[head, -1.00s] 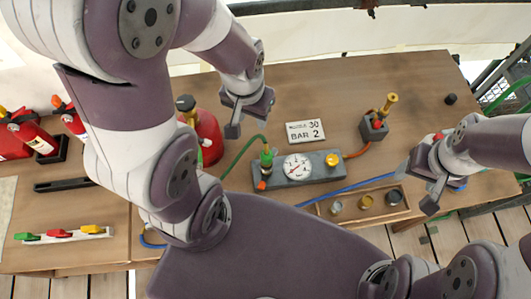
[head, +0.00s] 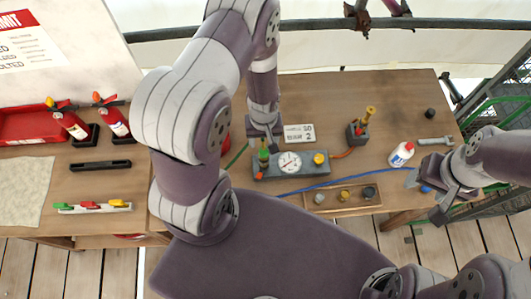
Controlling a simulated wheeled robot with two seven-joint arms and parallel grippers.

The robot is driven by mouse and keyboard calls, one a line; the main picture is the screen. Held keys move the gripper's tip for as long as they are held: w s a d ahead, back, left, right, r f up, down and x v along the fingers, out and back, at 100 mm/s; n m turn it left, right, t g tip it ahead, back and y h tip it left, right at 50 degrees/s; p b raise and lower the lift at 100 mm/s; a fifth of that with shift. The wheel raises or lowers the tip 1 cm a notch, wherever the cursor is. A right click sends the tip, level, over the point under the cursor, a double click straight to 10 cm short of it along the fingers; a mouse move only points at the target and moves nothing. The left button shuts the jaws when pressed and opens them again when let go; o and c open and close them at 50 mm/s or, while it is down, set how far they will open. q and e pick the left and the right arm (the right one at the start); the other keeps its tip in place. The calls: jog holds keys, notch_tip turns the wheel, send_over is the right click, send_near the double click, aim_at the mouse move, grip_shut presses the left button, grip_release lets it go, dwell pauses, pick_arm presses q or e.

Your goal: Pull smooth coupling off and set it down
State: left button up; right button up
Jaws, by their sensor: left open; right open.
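A grey gauge block (head: 300,171) lies on the table with a round white dial (head: 290,162) in its middle. At its left end stands a fitting (head: 263,157) with a green top, joined to the green hose. A brass knob (head: 319,158) sits at its right end. I cannot tell which part is the smooth coupling. My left gripper (head: 263,140) is open, close above the green-topped fitting; contact is unclear. My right gripper (head: 440,196) is open and empty at the table's right front edge.
A wooden tray (head: 331,207) with several small fittings lies in front of the block. A white bottle (head: 401,154), a wrench (head: 435,141) and a grey block with a brass fitting (head: 358,133) stand to the right. A sign (head: 299,134) is behind the gauge.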

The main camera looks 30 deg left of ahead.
aim_at(264, 148)
pick_arm(q)
jog(key=shift+w+a+f, duration=0.2)
jog(key=shift+w+a, duration=0.25)
jog(key=shift+a, duration=0.05)
jog(key=shift+s+d, duration=0.3)
jog(key=shift+d, duration=0.1)
jog(key=shift+s+d+f+b, duration=0.2)
jog(key=shift+b, duration=0.25)
jog(key=f+b, duration=0.6)
jog(key=f, duration=0.1)
jog(key=shift+w+a, duration=0.15)
jog(key=shift+a, duration=0.1)
jog(key=shift+f+b, duration=0.4)
jog(key=shift+f, duration=0.25)
pick_arm(e)
notch_tip(264, 148, down, 8)
jog(key=shift+w+a+r, duration=0.15)
jog(key=shift+w+r, duration=0.05)
jog(key=shift+r, duration=0.1)
